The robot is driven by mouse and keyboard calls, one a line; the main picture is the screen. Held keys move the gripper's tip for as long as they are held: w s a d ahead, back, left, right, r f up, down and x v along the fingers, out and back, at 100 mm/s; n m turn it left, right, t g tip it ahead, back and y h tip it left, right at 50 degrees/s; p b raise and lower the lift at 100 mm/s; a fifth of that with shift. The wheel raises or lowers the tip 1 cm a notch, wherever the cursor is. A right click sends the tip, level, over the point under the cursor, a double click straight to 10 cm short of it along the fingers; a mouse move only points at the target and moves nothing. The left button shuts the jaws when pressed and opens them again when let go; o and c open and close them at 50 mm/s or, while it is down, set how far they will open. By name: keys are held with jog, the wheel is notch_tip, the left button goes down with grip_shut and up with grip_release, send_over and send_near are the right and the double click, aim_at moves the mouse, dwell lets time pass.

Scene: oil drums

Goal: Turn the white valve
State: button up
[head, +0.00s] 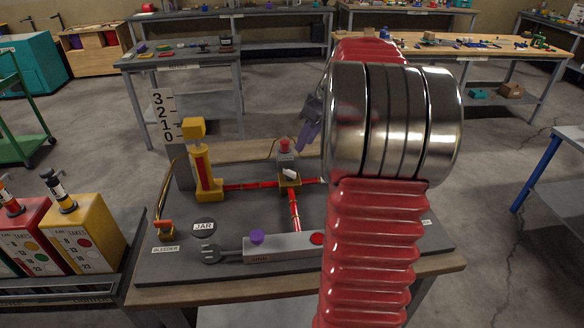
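The white valve (290,175) is a small white lever on a yellow block in the middle of the bench board. Red pipes (252,186) meet at this block. A grey part with a red top (284,145) stands just behind the lever. My arm hides part of the gripper, and whether the fingers are open is unclear. Nothing is visibly held.
A yellow cylinder (202,166) stands left of the valve by a number scale (163,117). A wrench-like grey tool (220,254) and a grey bar with a purple knob (257,237) lie in front. My red arm hides the board's right side. Yellow and red cans (82,232) stand at left.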

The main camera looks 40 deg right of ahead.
aim_at(290, 171)
jog(key=x, duration=1.4)
jog(key=shift+s, duration=0.15)
jog(key=shift+c, duration=0.4)
grip_shut()
